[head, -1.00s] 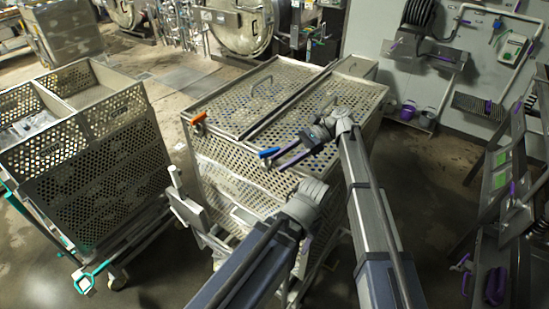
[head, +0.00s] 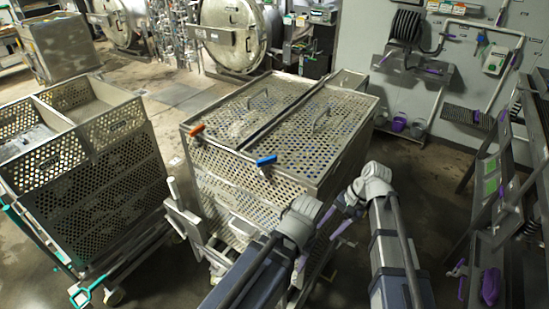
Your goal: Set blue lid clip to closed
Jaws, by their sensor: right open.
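The blue lid clip (head: 266,161) sits at the near edge of the perforated lid on the middle basket, right of the lid's centre bar. Its blue handle points up and to the right, and nothing touches it. My right gripper (head: 336,222) is open and empty, low beside the basket's near right corner, well apart from the clip. Its fingers have purple tips and point down and left. My left arm (head: 300,215) reaches in from the bottom, but its gripper does not show.
An orange clip (head: 197,129) is on the lid's left near corner. The lid (head: 300,115) has two wire handles. Another perforated basket cart (head: 90,170) stands at left. A rack (head: 505,200) stands at right. Floor between basket and rack is clear.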

